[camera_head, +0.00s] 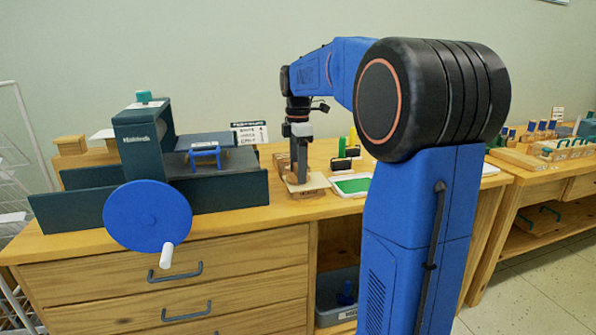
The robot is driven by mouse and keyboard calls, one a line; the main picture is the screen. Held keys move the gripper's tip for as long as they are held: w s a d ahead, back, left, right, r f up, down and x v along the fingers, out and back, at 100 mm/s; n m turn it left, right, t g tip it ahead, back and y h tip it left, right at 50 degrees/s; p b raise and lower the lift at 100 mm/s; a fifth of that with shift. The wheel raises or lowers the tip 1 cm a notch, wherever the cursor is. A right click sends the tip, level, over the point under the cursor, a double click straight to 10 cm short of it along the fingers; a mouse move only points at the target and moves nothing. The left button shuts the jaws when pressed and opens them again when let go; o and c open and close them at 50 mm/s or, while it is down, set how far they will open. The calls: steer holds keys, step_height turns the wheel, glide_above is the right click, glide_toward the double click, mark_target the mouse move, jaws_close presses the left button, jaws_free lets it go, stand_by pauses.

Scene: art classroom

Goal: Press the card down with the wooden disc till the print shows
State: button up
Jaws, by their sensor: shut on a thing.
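My gripper (298,172) points straight down over the bench, left of the green-topped tray. It is shut on the wooden disc (292,179), a small brown shape low between the fingers and mostly hidden by them. Just below lies the pale card (303,187) on a light wooden board (318,185). The disc is at or very close to the card; I cannot tell whether they touch. No print can be made out on the card at this size.
A dark green press (146,140) with a blue handwheel (148,215) stands left. A green-topped white tray (352,185) lies right of the board, with small upright stamps or rollers (343,155) behind. A sign (249,133) stands behind the press.

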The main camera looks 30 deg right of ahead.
steer(key=shift+r, duration=3.2)
steer(key=shift+d, duration=0.1)
